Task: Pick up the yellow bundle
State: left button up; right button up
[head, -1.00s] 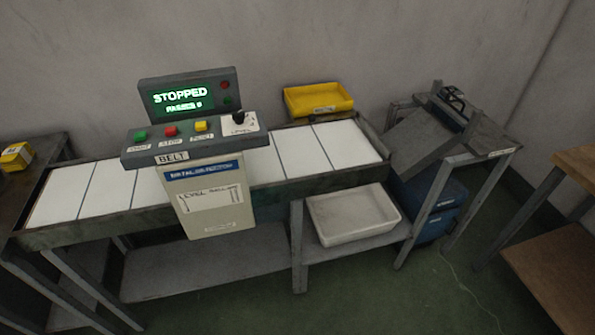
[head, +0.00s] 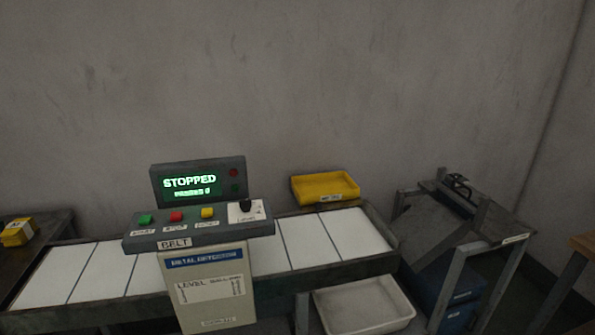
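A small yellow bundle (head: 17,233) with a pale label lies on the dark table (head: 52,225) at the far left edge of the head view. Its left side is close to the picture's edge. Neither of my grippers shows in this view, so I cannot see what they hold.
A belt conveyor (head: 330,238) with white panels crosses the front. A control box (head: 205,285) stands before it, with a screen (head: 190,186) reading STOPPED. A yellow tray (head: 325,187) sits behind. A white bin (head: 362,306) is below; a grey metal stand (head: 470,225) is right.

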aim_at(17, 232)
jog(key=u, duration=1.75)
jog(key=i+j+z, duration=0.1)
jog(key=z, duration=0.35)
jog(key=i+j+z, duration=0.1)
jog(key=z, duration=0.35)
jog(key=j+z, duration=0.25)
jog(key=z, duration=0.2)
jog(key=j+z, duration=0.2)
jog(key=z, duration=0.25)
jog(key=i, duration=0.05)
